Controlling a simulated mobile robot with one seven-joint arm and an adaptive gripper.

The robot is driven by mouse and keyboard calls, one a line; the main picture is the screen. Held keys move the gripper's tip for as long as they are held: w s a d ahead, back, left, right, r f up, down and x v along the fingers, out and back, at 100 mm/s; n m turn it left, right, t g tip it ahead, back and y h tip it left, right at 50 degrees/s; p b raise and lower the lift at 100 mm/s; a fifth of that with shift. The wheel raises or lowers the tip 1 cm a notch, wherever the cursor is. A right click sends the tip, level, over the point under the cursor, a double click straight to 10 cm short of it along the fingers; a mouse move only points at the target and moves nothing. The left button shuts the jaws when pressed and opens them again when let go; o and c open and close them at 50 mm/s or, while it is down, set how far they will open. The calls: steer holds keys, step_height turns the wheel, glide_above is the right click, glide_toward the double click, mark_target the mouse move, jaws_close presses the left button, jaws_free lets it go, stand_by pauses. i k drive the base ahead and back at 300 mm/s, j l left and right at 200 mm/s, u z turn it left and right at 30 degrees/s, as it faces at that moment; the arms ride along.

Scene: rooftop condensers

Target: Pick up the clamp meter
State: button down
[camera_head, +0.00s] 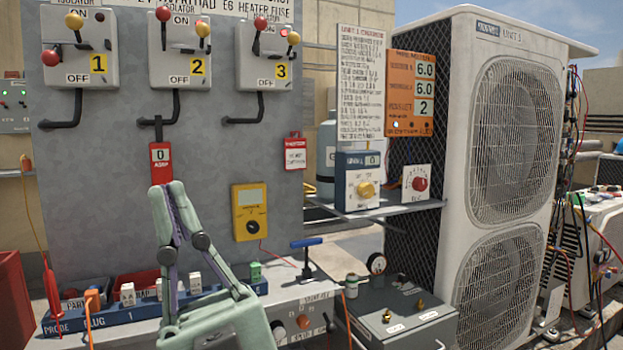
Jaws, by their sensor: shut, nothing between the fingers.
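A red handheld meter (160,164) with a small display reading 0 hangs upright against the grey panel, below isolator 2. Its dark top end meets the bent black pipe under that isolator; it looks like the clamp meter. Its lower end is hidden behind my fingertips. My gripper (168,190) is pale green and points upward just below and in front of the meter. Its fingers are shut with nothing between them. I cannot tell whether the tips touch the meter. A yellow multimeter (250,211) is mounted to the right.
Isolators 1 (80,50), 2 (180,47) and 3 (268,57) have protruding levers above. A blue tray (85,326) of plugs lies low behind my gripper. A shelf (375,211) holds a blue-fronted box (358,180). A large condenser (455,120) stands right.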

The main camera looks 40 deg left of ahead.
mark_target(161, 157)
steer(key=u, duration=1.95)
